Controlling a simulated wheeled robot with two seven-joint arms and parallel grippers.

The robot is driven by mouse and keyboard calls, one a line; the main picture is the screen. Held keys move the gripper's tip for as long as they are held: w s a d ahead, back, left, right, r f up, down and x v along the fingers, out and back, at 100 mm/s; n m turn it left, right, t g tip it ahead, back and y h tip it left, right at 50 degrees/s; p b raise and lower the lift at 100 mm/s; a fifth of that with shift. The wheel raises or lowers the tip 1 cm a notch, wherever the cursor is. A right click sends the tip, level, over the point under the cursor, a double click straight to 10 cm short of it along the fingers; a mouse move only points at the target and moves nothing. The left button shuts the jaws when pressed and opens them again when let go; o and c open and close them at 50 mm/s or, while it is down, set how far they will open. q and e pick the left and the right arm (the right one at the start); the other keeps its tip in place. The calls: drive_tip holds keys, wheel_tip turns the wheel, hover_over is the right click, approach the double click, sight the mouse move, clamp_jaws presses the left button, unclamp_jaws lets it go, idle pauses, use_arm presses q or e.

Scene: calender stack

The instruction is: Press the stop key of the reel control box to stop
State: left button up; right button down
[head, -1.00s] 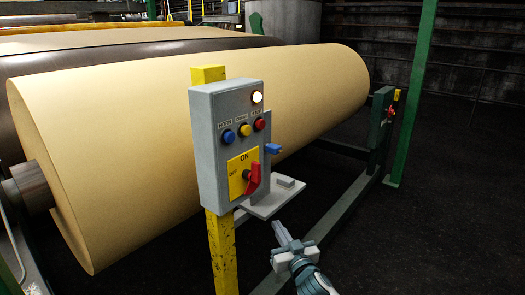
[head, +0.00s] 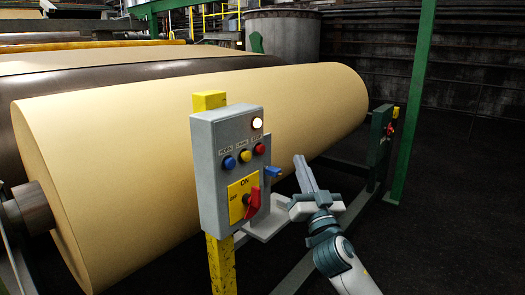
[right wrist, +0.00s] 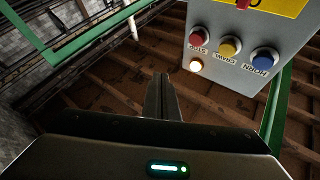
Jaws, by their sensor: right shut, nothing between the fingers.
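The grey reel control box (head: 209,160) stands on a yellow post. Its red stop key (head: 260,149) is at the right end of a row with a yellow key (head: 244,156) and a blue key (head: 229,163). A lit lamp (head: 257,123) is above the row. The right wrist view shows the red key (right wrist: 199,37) upside down, with its label partly legible. My right gripper (head: 299,160) is shut and empty, right of the box and apart from it. Its fingertips (right wrist: 162,78) point up in the head view. My left gripper is not in view.
A red rotary switch (head: 252,203) on a yellow plate sits low on the box. A blue part (head: 273,171) sticks out of its right side. A grey shelf (head: 262,228) is below. A large tan paper reel (head: 130,150) lies behind. A green post (head: 415,110) stands right.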

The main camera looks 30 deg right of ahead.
sight(260, 150)
drive_tip(key=shift+w, duration=0.15)
drive_tip(key=w+a+b, duration=0.1)
drive_tip(key=w+a, duration=0.2)
drive_tip(key=w, duration=0.5)
drive_tip(key=shift+a, duration=0.2)
idle(0.5)
idle(1.8)
drive_tip(key=shift+w+a, duration=0.15)
drive_tip(key=shift+w, duration=0.15)
